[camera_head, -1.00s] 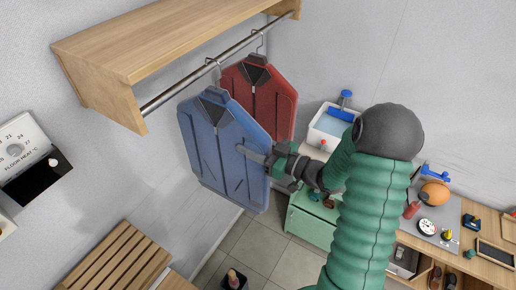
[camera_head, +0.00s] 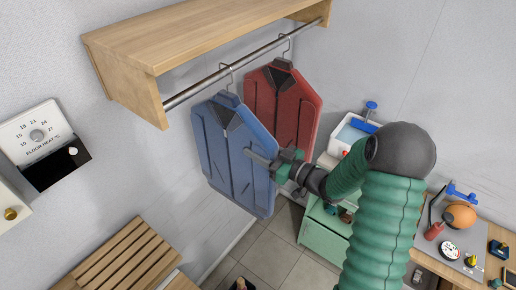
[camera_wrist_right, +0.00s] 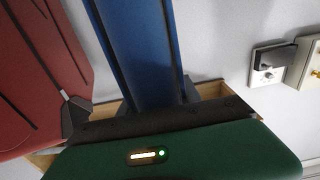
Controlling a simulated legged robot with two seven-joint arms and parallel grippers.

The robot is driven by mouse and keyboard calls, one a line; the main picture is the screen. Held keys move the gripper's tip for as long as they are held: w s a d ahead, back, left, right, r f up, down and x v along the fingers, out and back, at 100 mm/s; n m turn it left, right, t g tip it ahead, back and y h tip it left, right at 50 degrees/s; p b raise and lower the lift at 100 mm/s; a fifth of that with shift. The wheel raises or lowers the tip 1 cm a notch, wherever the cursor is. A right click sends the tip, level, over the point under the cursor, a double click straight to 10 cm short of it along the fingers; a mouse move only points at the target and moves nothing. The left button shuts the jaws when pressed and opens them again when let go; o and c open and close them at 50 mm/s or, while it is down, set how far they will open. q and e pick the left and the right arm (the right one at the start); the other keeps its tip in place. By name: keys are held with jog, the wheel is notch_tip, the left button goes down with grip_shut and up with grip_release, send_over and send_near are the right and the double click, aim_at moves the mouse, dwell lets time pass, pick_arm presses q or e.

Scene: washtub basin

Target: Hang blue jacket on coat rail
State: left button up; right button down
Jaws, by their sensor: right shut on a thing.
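The blue jacket (camera_head: 232,150) hangs upright below the metal coat rail (camera_head: 245,62), its wire hook (camera_head: 226,76) reaching up to the rail. I cannot tell whether the hook bears on the rail. My right gripper (camera_head: 262,160) is shut on the blue jacket at its right front edge. In the right wrist view the blue jacket (camera_wrist_right: 140,50) stands between the dark fingers. A red jacket (camera_head: 284,105) hangs from the rail just behind and to the right; it also shows in the right wrist view (camera_wrist_right: 38,70). My left gripper is not in view.
A wooden shelf (camera_head: 190,35) sits above the rail. A wooden slatted bench (camera_head: 125,258) is at lower left. A wall heat control (camera_head: 38,140) is at left. A basin (camera_head: 350,135) and a cluttered worktop (camera_head: 455,245) are at right.

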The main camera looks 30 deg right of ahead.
jog(key=c, duration=0.8)
grip_release()
jog(key=shift+a, duration=0.1)
jog(key=shift+o, duration=0.2)
jog(key=shift+s+f, duration=0.15)
